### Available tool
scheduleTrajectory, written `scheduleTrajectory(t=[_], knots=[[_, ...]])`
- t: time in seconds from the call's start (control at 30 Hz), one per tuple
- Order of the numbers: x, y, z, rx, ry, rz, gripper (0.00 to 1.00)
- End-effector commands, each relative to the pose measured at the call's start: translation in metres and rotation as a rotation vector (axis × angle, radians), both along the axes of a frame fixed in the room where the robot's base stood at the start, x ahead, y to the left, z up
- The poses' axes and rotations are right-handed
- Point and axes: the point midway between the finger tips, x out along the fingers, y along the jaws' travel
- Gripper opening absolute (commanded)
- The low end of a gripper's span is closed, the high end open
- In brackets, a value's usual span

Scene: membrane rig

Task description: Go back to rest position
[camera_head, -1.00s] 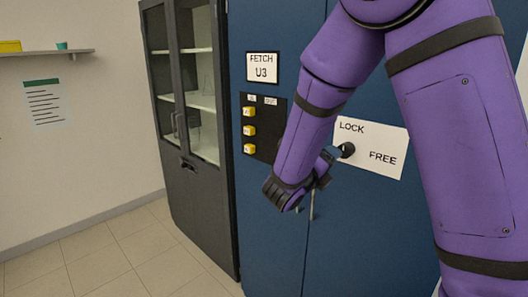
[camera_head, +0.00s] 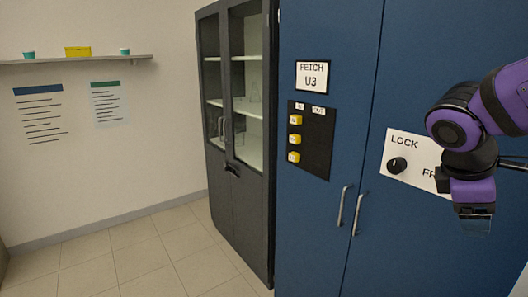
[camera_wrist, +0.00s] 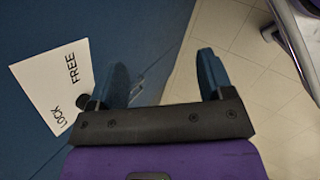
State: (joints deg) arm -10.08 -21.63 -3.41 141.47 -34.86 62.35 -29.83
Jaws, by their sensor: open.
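My gripper (camera_head: 474,224) is at the right of the head view, pointing down in front of the blue cabinet (camera_head: 335,230). In the wrist view my gripper (camera_wrist: 165,82) shows two blue fingers spread apart with nothing between them. The LOCK/FREE plate (camera_head: 408,150) with its black knob (camera_head: 397,165) is on the right cabinet door, to the left of my gripper. My arm covers part of the word FREE in the head view. The plate (camera_wrist: 45,75) shows whole lettering in the wrist view, left of the fingers.
A black panel (camera_head: 318,150) with yellow buttons sits under the FETCH U3 sign (camera_head: 311,77). Two door handles (camera_head: 344,205) stick out below. A dark glass-door cabinet (camera_head: 235,140) stands left. A shelf (camera_head: 75,60) hangs on the wall. The tiled floor (camera_head: 130,262) at left is clear.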

Motion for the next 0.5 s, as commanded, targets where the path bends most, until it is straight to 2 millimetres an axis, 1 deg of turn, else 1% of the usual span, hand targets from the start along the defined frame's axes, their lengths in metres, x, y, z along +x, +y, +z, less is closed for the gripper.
scheduleTrajectory(t=[0.03, 0.2, 0.3, 0.4, 0.5], knots=[[-0.011, 0.004, 0.005, 0.074, -0.075, -0.086, 0.74], [-0.037, 0.027, 0.017, 0.338, -0.301, -0.385, 0.74], [-0.048, 0.04, 0.026, 0.48, -0.409, -0.542, 0.74], [-0.056, 0.051, 0.034, 0.596, -0.486, -0.663, 0.74], [-0.061, 0.058, 0.039, 0.674, -0.532, -0.744, 0.74]])
